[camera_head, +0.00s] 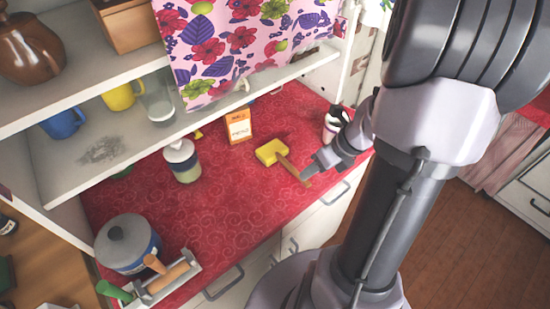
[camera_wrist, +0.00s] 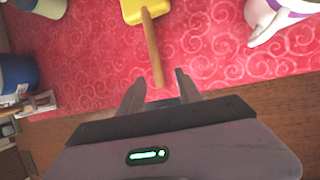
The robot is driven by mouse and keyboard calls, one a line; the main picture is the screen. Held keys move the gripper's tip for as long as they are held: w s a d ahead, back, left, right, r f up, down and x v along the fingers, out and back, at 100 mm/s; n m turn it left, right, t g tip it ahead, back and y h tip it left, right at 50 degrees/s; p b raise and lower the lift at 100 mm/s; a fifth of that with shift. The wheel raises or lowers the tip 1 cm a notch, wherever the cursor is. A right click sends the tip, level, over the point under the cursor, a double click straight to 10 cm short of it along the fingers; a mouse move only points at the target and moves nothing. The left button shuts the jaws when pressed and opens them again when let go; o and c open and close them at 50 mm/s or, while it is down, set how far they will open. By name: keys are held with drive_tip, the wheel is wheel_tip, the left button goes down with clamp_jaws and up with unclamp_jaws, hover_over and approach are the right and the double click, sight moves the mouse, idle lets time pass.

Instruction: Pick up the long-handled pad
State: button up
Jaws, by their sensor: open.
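The long-handled pad (camera_head: 271,152) has a yellow head and a wooden handle and lies on the red patterned counter. Its handle points toward the counter's front edge. In the wrist view the yellow head (camera_wrist: 140,10) is cut off at the top edge, and the handle (camera_wrist: 152,50) runs down toward my jaws. My gripper (camera_head: 308,173) is beside the handle's end in the head view. In the wrist view my gripper (camera_wrist: 160,88) is open, with the handle's tip just ahead of and between the fingertips. Nothing is in its grip.
An orange-and-white box (camera_head: 238,127), a lidded jar (camera_head: 183,160) and a white-and-dark container (camera_head: 334,122) stand on the red counter (camera_head: 225,210). A lidded pot (camera_head: 128,245) and a tool caddy (camera_head: 160,282) are at left. A shelf (camera_head: 110,155) with mugs overhangs the back. Counter around the pad is clear.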

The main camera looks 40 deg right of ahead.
sight(287, 166)
drive_tip(key=b+x, duration=0.3)
drive_tip(key=x, duration=0.2)
drive_tip(key=shift+w+a+f, duration=0.1)
drive_tip(key=shift+w+a, duration=0.15)
drive_tip(key=shift+s+r, duration=0.1)
drive_tip(key=shift+r, duration=0.1)
clamp_jaws()
